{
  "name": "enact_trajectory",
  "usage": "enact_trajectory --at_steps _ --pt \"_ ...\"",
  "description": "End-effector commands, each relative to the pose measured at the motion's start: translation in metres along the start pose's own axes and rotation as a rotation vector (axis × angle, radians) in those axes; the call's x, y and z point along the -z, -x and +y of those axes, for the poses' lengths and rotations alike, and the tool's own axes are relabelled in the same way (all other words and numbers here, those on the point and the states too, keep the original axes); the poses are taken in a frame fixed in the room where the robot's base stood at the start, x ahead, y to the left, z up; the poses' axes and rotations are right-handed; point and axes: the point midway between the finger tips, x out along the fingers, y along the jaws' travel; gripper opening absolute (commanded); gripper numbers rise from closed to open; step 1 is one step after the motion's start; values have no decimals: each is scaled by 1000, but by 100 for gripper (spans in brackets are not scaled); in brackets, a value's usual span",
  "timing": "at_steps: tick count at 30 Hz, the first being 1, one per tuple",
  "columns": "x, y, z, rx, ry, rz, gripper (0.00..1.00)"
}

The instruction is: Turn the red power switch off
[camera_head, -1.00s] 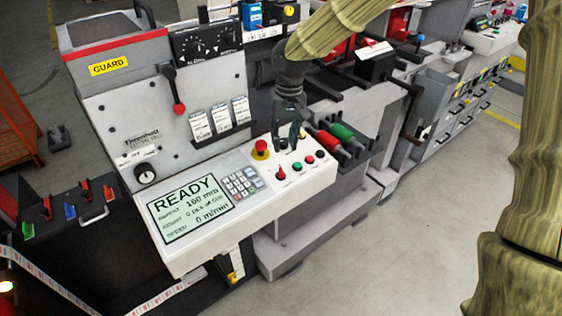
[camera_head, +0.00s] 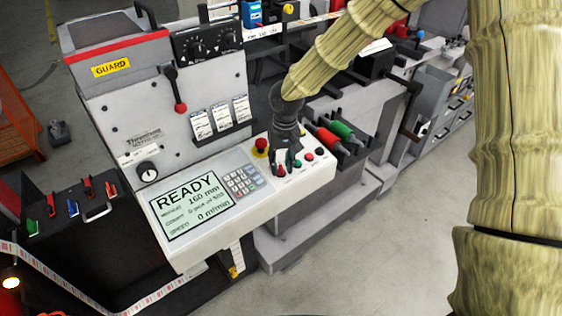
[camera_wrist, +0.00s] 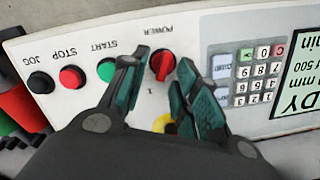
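The red power switch (camera_wrist: 162,67) is a rotary knob on the white control panel, beside the upside-down word POWER in the wrist view. An "I" mark is printed near it. Its red handle also shows in the head view (camera_head: 281,171), just below my gripper (camera_head: 288,158). In the wrist view my gripper (camera_wrist: 164,60) is open, with one teal-and-black finger on each side of the knob. A gap shows between the knob and each finger; I cannot tell whether either touches it. The knob's exact set position is hard to read.
The green START (camera_wrist: 106,70), red STOP (camera_wrist: 72,78) and black JOG (camera_wrist: 40,82) buttons sit beside the switch. A keypad (camera_wrist: 245,75) and the READY display (camera_head: 193,205) are on its other side. A red emergency button (camera_head: 261,146) is close to my gripper.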

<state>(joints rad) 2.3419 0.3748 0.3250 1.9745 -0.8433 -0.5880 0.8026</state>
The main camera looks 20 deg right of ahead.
Motion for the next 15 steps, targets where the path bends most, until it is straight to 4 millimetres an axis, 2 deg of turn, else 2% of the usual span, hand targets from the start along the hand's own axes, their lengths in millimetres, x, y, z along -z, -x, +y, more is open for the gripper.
enact_trajectory --at_steps 7,12,15 --pt "0 0 0 0 0 0 30" --pt "0 0 0 0 0 0 0" --pt "0 0 0 0 0 0 0"
